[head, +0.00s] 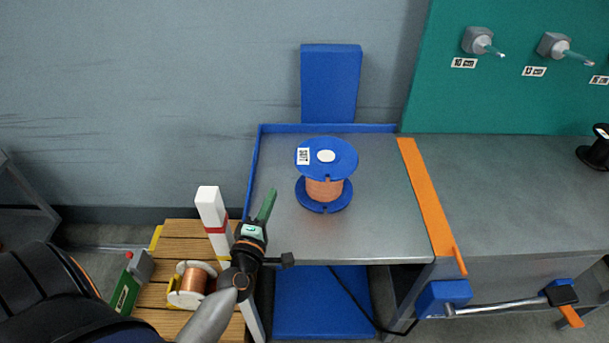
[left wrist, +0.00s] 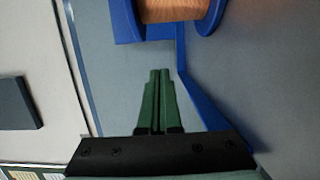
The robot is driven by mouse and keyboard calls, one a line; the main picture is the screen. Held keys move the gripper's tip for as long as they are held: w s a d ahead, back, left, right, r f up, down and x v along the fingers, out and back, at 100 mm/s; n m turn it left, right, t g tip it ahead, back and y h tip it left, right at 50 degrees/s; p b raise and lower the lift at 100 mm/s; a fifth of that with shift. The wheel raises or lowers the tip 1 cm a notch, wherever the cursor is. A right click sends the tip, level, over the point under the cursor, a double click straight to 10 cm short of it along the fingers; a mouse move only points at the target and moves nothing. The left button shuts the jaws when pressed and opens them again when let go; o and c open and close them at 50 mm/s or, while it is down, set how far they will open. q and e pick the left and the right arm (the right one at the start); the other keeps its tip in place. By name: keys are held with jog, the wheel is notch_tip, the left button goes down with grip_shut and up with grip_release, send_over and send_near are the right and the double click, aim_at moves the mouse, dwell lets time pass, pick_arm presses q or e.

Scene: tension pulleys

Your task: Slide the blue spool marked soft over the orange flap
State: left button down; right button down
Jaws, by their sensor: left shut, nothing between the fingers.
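The blue spool (head: 342,157) with a white label reading soft stands upright on the grey metal table (head: 390,225). Copper-coloured wire is wound between its two blue flanges. It also shows at the top of the left wrist view (left wrist: 178,8). The orange flap (head: 427,198) is a long strip to the right of the spool, between the two table tops. My left gripper (head: 267,205) is left of the spool, over the table's left edge, and apart from it. Its green fingers (left wrist: 158,98) are shut with nothing between them. My right gripper is not in view.
A blue rim (head: 330,128) borders the table's back and left. A white post (head: 210,205) and a white spool with copper wire (head: 190,284) stand at the wooden slats, lower left. A black spool (head: 597,150) sits far right. Table space between blue spool and flap is clear.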

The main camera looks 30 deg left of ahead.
pick_arm(q)
jog(key=x, duration=0.9)
jog(key=shift+w+d, duration=0.5)
jog(key=shift+d, duration=0.4)
jog(key=shift+w+d, duration=0.45)
jog(key=shift+d, duration=0.45)
